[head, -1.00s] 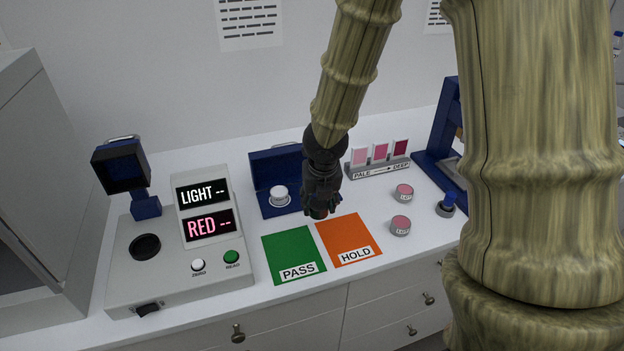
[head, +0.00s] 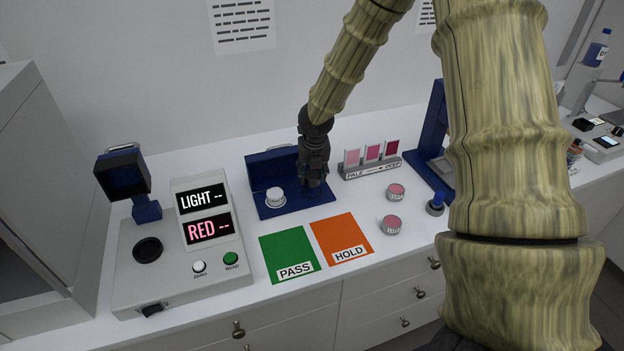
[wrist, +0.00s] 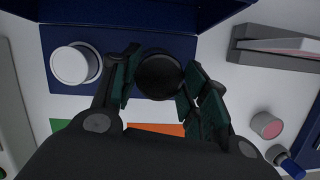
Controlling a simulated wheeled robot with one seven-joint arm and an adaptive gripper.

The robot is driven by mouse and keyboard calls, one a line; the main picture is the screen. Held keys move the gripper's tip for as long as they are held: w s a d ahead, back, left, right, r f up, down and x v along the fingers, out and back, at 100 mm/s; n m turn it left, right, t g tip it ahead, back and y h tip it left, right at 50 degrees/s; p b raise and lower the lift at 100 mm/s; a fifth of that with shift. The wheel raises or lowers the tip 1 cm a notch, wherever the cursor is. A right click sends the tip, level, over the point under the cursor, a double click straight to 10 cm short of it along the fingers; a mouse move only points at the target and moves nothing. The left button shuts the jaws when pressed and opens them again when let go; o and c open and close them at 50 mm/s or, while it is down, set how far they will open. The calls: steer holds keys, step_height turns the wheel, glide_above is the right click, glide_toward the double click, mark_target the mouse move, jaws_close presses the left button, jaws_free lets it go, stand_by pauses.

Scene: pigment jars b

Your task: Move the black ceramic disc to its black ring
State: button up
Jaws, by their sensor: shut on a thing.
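My gripper (wrist: 157,88) is shut on the black ceramic disc (wrist: 160,75), a dark round piece between its teal-padded fingers in the wrist view. In the head view my gripper (head: 313,186) points down over the right part of the open blue case (head: 284,207), and its fingers hide the disc there. A white disc (head: 275,196) sits at the left of the case; it also shows in the wrist view (wrist: 76,64). The black ring cannot be made out; the disc and fingers cover that part of the case. I cannot tell whether the disc touches the case.
The case's raised lid (head: 270,167) stands behind my gripper. A grey meter with a black round port (head: 147,250) is at left. Green PASS (head: 288,254) and orange HOLD (head: 340,236) mats lie in front. Pink-topped jars (head: 392,223) and a shade rack (head: 372,168) are at right.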

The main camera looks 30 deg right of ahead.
mark_target(312, 176)
steer(key=x, duration=0.3)
steer(key=shift+s+a+f+p, duration=0.2)
steer(key=shift+s+f+p, duration=0.05)
steer(key=shift+s+p, duration=0.05)
steer(key=shift+s, duration=0.1)
steer(key=shift+f, duration=0.1)
steer(key=o, duration=1.1)
steer(key=shift+b+v, duration=0.5)
steer(key=shift+v, duration=5.55)
